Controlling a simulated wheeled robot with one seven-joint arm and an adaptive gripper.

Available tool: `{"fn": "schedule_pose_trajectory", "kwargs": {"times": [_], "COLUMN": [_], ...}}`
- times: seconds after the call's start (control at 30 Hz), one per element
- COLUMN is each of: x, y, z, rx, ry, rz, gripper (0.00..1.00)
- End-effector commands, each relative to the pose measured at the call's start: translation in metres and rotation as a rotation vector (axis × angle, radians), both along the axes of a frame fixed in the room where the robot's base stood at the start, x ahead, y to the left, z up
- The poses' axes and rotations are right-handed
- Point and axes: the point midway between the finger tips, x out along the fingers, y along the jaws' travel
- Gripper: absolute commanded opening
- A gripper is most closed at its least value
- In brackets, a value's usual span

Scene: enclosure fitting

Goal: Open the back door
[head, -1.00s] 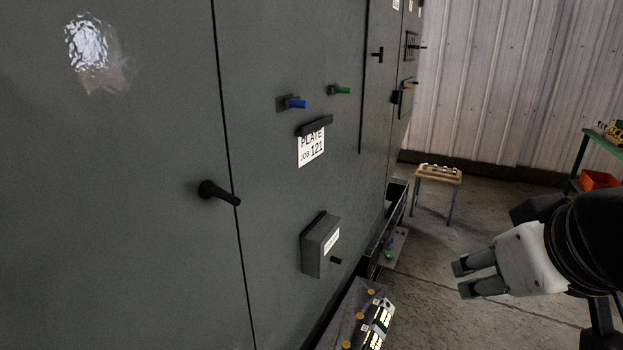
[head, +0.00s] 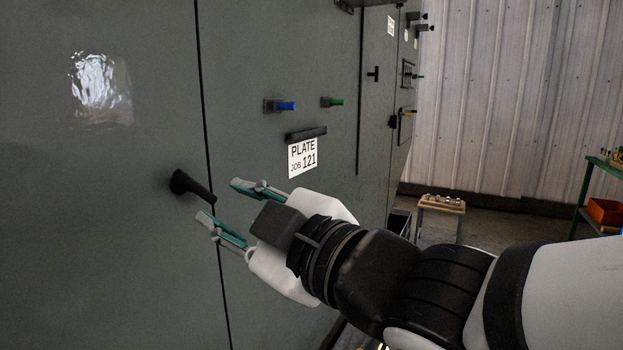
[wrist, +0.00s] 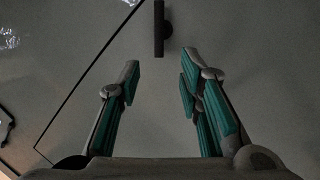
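The enclosure is a large dark grey-green cabinet. A door panel (head: 90,230) fills the left of the head view, bounded by a dark vertical seam. A black lever handle (head: 190,186) sits on it just left of the seam. In the wrist view the handle (wrist: 160,30) is a dark bar at the top middle, ahead of the fingertips. My gripper (head: 222,203) is open, with teal-padded fingers pointing at the handle. In the wrist view my gripper (wrist: 160,85) has nothing between its fingers. The handle looks just beyond the fingertips, apart from them.
Right of the seam are a blue knob (head: 286,106), a green knob (head: 335,102) and a plate label (head: 302,157) under a black bar. A small wooden stool (head: 441,204) and a green shelf with an orange bin (head: 604,212) stand at the right.

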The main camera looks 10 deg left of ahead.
Motion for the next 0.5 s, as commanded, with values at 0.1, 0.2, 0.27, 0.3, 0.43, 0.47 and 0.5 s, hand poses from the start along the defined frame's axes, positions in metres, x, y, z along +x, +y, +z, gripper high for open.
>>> {"fn": "schedule_pose_trajectory", "kwargs": {"times": [0.1,0.2,0.27,0.3,0.43,0.47,0.5], "x": [0.004,0.008,0.010,0.012,0.029,0.032,0.036], "y": [0.006,0.012,0.015,0.017,0.035,0.040,0.045], "z": [0.002,0.003,0.002,0.002,-0.001,0.000,0.000], "rx": [-0.001,0.000,0.000,0.001,0.003,0.001,0.003], "ry": [0.006,0.006,0.007,0.007,0.006,0.004,0.006], "rz": [-0.001,-0.002,-0.003,-0.005,-0.003,-0.003,-0.003], "gripper": [0.33,0.33,0.33,0.33,0.33,0.33,0.33]}}
